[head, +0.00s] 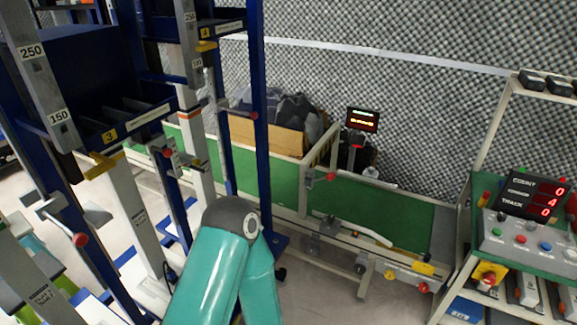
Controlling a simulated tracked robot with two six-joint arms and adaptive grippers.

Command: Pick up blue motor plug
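I cannot make out a blue motor plug in the head view. A teal arm link with a dark grey joint, mine, rises from the bottom middle and hides part of the floor and frame behind it. Neither of my grippers shows, so I cannot tell what they hold.
A tall blue rack (262,130) with grey posts fills the left. A green-sided conveyor bench (375,210) runs behind the arm, with a cardboard box (268,134) on its far side. A control box (520,240) with coloured buttons and a red display (535,198) stands at the right. Foam walls close the back.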

